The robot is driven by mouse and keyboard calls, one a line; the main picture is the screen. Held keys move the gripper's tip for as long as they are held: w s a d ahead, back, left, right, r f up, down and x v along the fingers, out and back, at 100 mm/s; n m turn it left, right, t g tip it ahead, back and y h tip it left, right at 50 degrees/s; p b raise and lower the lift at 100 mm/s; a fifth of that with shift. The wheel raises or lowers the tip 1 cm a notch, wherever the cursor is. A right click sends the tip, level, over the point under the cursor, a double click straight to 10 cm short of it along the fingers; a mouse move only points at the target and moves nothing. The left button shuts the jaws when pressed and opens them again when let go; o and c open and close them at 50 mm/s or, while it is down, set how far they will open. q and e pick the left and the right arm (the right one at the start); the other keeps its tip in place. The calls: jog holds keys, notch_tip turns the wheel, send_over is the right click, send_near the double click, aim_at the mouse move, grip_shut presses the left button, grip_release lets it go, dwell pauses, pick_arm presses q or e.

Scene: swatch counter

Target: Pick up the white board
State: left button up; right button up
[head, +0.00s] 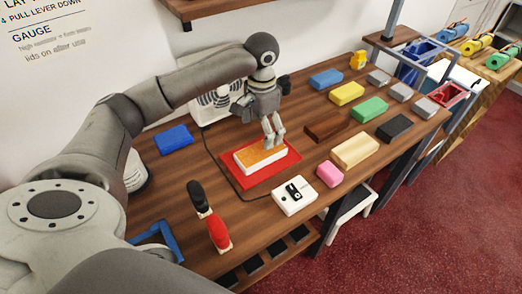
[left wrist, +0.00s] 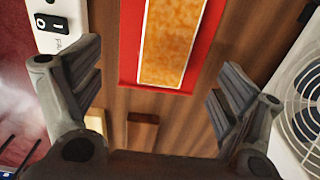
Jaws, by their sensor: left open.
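The white board (head: 247,163) lies flat on a red mat (head: 284,170) on the wooden counter, its top mostly covered by an orange-brown sheet. In the left wrist view the board (left wrist: 172,42) is at the top centre, its thin white edge showing around the orange. My left gripper (head: 273,137) is over the board's far right end, fingers pointing down. In the left wrist view the gripper (left wrist: 158,75) is open with nothing between its fingers. The head view does not clearly show whether a fingertip touches the board. My right gripper is in neither view.
Several coloured blocks fill the counter's right part. A white fan unit (head: 207,112) stands behind, a blue block (head: 173,138) left. Red and black handled tools (head: 218,233) are in front.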

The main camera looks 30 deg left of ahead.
pick_arm(q)
jog(key=a, duration=0.1)
send_over(261, 151)
jog(key=f, duration=0.4)
jog(key=shift+s+a, duration=0.15)
jog(key=shift+a, duration=0.15)
jog(key=f, duration=0.2)
jog(key=f+p, duration=0.1)
jog(key=f, duration=0.2)
jog(key=shift+w+d+f, duration=0.2)
jog(key=shift+f, duration=0.1)
jog(key=c, duration=1.2)
